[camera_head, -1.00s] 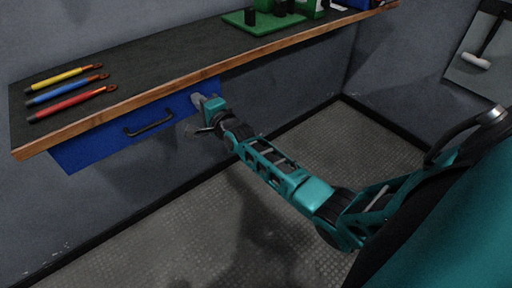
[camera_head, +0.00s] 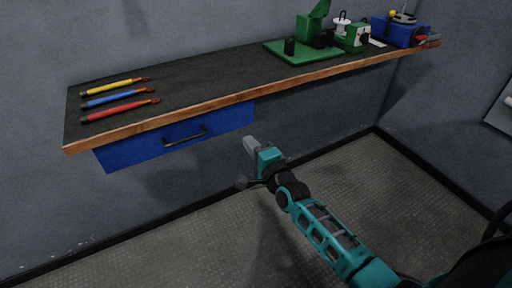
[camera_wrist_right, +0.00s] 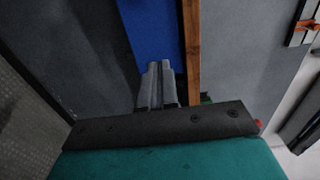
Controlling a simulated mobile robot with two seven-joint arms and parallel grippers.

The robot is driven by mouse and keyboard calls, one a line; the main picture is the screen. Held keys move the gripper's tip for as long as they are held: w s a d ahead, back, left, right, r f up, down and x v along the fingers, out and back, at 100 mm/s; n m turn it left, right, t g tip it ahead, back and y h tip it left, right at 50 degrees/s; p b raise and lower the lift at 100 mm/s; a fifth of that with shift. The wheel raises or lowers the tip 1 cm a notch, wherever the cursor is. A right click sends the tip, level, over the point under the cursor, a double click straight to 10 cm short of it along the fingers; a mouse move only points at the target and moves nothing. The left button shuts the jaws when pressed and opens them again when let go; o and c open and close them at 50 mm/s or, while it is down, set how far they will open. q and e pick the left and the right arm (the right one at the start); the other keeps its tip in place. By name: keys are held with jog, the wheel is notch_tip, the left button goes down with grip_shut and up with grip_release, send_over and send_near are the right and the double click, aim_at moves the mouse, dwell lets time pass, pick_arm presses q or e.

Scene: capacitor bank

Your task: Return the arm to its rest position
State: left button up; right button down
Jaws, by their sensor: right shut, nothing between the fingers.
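My right gripper (camera_head: 249,146) is in the head view, below the front edge of the bench and to the right of the blue drawer's handle. Its teal arm comes in from the bottom right. In the right wrist view its two grey fingers (camera_wrist_right: 158,84) are together with nothing between them. It appears apart from the blue drawer (camera_head: 228,119) under the bench, which also shows in the wrist view (camera_wrist_right: 152,30). My left gripper is not in view.
The bench (camera_head: 205,82) has a wooden front edge. Yellow, blue and red tools (camera_head: 120,109) lie at its left. A green board (camera_head: 283,52) with parts and a blue box (camera_head: 397,33) are at the right. The floor (camera_head: 340,180) below looks clear.

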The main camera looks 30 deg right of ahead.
jog(key=s+a+f+n+g, duration=0.2)
jog(key=s+f+n, duration=0.1)
jog(key=s+n, duration=0.3)
jog(key=s+a+f+n+g+y, duration=0.1)
jog(key=s+a+f+n+g, duration=0.1)
jog(key=s+n, duration=0.5)
jog(key=s+a+f+n+g, duration=0.3)
jog(key=s+f+n, duration=0.3)
jog(key=s, duration=0.5)
jog(key=shift+s+a+f+n+p, duration=0.2)
jog(key=shift+a+n+p, duration=0.1)
jog(key=shift+n, duration=0.3)
